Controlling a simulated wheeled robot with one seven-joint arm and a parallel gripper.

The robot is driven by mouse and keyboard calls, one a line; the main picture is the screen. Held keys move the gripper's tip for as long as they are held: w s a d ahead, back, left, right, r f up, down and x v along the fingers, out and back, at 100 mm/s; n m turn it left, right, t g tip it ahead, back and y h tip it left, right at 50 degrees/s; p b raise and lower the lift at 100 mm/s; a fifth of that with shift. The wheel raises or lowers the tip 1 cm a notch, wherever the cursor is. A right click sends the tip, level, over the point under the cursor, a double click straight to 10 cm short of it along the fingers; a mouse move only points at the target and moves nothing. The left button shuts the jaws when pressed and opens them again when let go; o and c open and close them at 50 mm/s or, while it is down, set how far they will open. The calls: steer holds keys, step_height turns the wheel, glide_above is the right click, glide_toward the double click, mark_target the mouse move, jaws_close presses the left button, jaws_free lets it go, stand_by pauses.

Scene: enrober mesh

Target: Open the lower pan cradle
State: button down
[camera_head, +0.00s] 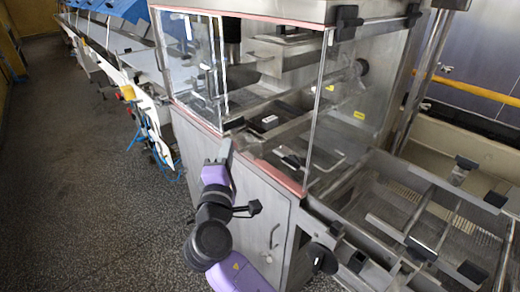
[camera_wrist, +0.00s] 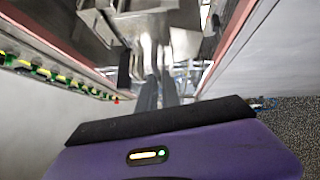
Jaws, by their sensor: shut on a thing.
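My gripper (camera_head: 224,150) is at the lower front edge of the glass-sided steel machine, in the middle of the head view. In the wrist view its two dark fingers (camera_wrist: 158,92) are close together, shut on a narrow shiny metal piece (camera_wrist: 150,55). This piece seems to be part of the lower pan cradle, but the grip hides where it joins. Bright steel parts (camera_wrist: 125,25) lie just beyond the fingers. How far the cradle is open cannot be told.
The steel machine (camera_head: 245,195) has clear panels with red edging (camera_head: 275,176). A mesh conveyor frame (camera_head: 440,225) with black blocks stands at the right. A long line with blue covers (camera_head: 110,10) runs back at the left. The speckled floor (camera_head: 75,170) at left is clear.

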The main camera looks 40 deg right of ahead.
steer(key=a+b, duration=0.3)
steer(key=a, duration=2.2)
steer(key=shift+s+a, duration=0.15)
steer(key=shift+s, duration=0.3)
steer(key=c, duration=1.8)
jaws_free()
steer(key=shift+a+f, duration=0.1)
steer(key=shift+a, duration=0.05)
steer(key=shift+b+v, duration=0.8)
steer(key=shift+v, duration=3)
steer(key=shift+s, duration=0.1)
